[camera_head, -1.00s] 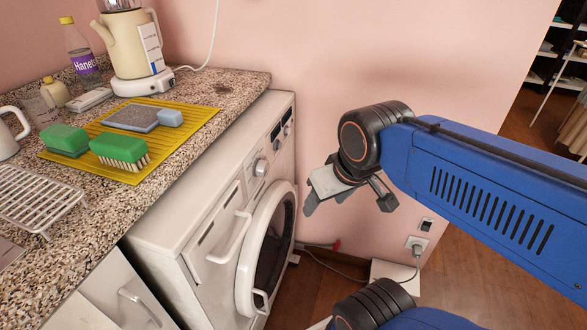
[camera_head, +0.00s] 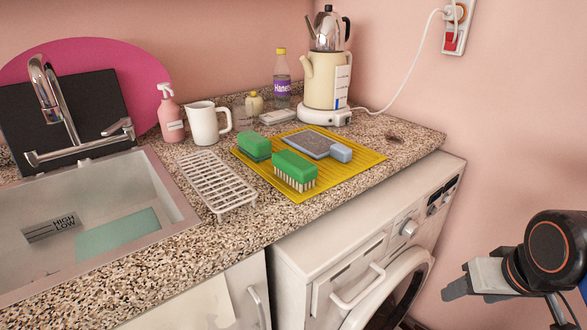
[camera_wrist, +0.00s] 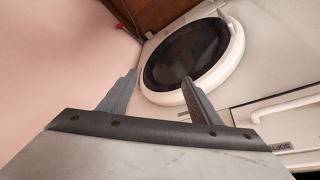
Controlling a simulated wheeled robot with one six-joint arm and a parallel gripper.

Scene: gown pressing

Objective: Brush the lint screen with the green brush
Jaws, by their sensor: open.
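The green brush (camera_head: 295,170) with pale bristles lies bristles down near the front edge of a yellow ribbed mat (camera_head: 345,173) on the counter. A second green block, perhaps a sponge (camera_head: 254,146), sits behind it to the left on the mat. The lint screen (camera_head: 312,141), a grey mesh panel with a light blue handle (camera_head: 341,152), lies flat on the mat behind the brush. My gripper (camera_head: 450,284) is at the lower right, in front of the washing machine, well away from the brush. In the wrist view my gripper (camera_wrist: 155,90) is open and empty.
A washing machine (camera_head: 335,270) stands under the counter. A white wire rack (camera_head: 215,181), a white jug (camera_head: 205,122) and a sink (camera_head: 90,215) are left of the mat. A cream kettle-like appliance (camera_head: 318,80) and a bottle (camera_head: 282,85) stand behind it.

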